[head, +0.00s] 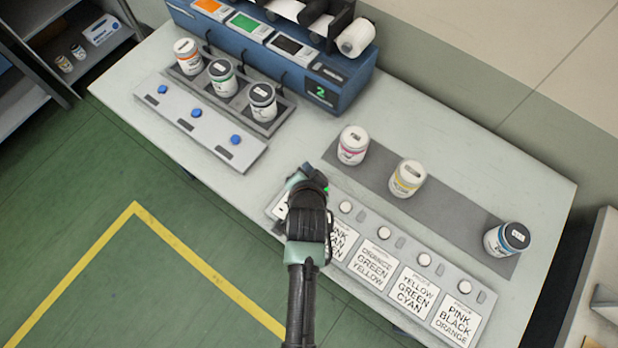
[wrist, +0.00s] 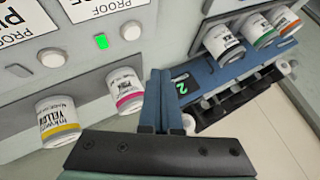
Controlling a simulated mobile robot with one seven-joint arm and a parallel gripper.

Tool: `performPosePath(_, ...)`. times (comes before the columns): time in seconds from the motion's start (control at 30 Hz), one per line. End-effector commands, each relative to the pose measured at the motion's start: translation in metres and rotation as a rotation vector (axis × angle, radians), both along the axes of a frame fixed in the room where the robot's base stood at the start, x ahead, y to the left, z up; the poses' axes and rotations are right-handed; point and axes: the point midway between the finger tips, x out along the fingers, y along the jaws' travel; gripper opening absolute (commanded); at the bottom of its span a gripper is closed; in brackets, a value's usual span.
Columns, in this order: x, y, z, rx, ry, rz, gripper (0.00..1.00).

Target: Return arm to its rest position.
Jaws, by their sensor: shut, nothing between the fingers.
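My arm reaches up from the bottom of the head view over the front edge of the table (head: 400,240). My gripper (wrist: 163,100) is shut and empty in the wrist view; its two blue-grey fingers meet. In the head view the wrist covers the left end of the proof panel (head: 394,262), and the fingertips are hard to make out. A green light (wrist: 101,41) is lit on the panel near one round button.
A pink-banded jar (head: 353,146), a yellow-banded jar (head: 408,178) and a blue-banded jar (head: 507,239) stand on a grey strip. Three jars sit in a tray (head: 283,112) before a blue machine (head: 345,88) showing "2". Open green floor (head: 70,210) lies left.

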Motion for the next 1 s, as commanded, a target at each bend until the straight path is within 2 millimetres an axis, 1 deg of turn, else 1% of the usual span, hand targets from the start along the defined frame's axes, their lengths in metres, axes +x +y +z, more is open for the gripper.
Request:
performPosePath(0.43, 0.000, 0.000, 0.000, 0.000, 0.000, 0.000, 0.00)
performPosePath(0.5, 0.005, -0.001, 0.007, -0.007, -0.015, 0.004, 0.00)
performPosePath(0.57, 0.014, -0.004, 0.020, -0.023, -0.045, 0.012, 0.00)
performPosePath(0.67, 0.040, -0.012, 0.064, -0.077, -0.140, 0.041, 0.00)
performPosePath(0.7, 0.052, -0.015, 0.088, -0.105, -0.190, 0.055, 0.00)
performPosePath(0.77, 0.071, -0.019, 0.131, -0.153, -0.276, 0.078, 0.00)
performPosePath(0.8, 0.081, -0.021, 0.160, -0.188, -0.334, 0.092, 0.00)
performPosePath(0.87, 0.094, -0.023, 0.205, -0.240, -0.422, 0.111, 0.00)
performPosePath(0.9, 0.100, -0.023, 0.235, -0.275, -0.480, 0.121, 0.00)
performPosePath(0.97, 0.106, -0.024, 0.282, -0.328, -0.569, 0.135, 0.00)
performPosePath(1.0, 0.108, -0.023, 0.313, -0.363, -0.629, 0.142, 0.00)
